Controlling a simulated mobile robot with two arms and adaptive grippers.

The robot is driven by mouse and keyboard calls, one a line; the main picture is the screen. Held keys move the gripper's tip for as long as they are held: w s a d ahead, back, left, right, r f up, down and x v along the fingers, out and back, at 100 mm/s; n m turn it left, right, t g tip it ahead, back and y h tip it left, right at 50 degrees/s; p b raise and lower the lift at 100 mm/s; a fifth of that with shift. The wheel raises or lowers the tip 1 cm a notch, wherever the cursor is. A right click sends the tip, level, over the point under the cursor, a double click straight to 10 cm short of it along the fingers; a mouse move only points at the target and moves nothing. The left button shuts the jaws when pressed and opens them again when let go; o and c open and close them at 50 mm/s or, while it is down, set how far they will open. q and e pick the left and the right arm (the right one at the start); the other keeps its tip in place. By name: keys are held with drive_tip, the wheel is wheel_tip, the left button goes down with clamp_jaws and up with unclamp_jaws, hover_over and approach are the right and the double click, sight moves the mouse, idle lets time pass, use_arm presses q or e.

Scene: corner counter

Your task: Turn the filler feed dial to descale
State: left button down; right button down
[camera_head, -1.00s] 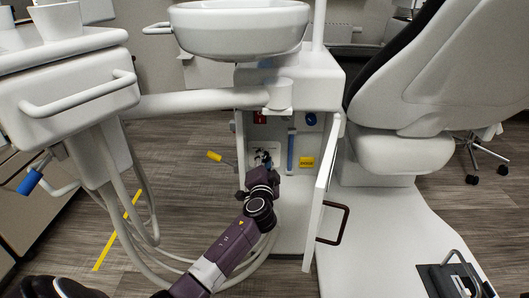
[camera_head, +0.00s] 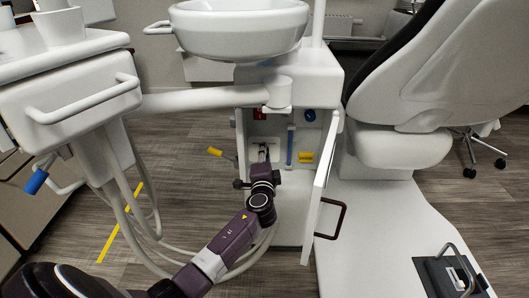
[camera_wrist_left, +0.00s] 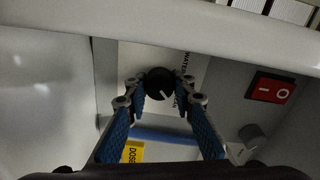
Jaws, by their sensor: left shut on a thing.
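The filler feed dial (camera_wrist_left: 160,83) is a round black knob with a white pointer line, on a white plate inside the open cabinet. In the left wrist view its pointer slants toward the lower right. Printed words stand beside it; "WATER" is readable, the other is partly hidden by a finger. My left gripper (camera_wrist_left: 160,97) is shut on the dial, with one fingertip on each side of it. In the head view my left gripper (camera_head: 264,153) reaches into the cabinet and hides the dial. My right gripper is not in view.
The cabinet door (camera_head: 319,195) stands open to the right, with a dark handle (camera_head: 332,220). Near the dial are a red switch (camera_wrist_left: 271,87), a grey knob (camera_wrist_left: 252,135), a blue tube (camera_wrist_left: 165,134) and a yellow label (camera_wrist_left: 133,152). A yellow-tipped lever (camera_head: 214,152) sticks out left.

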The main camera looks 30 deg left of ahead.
use_arm(q)
drive_tip(key=shift+f, duration=0.1)
drive_tip(key=c, duration=1.6)
unclamp_jaws()
drive_tip(key=shift+d, duration=0.1)
drive_tip(key=v, duration=1.2)
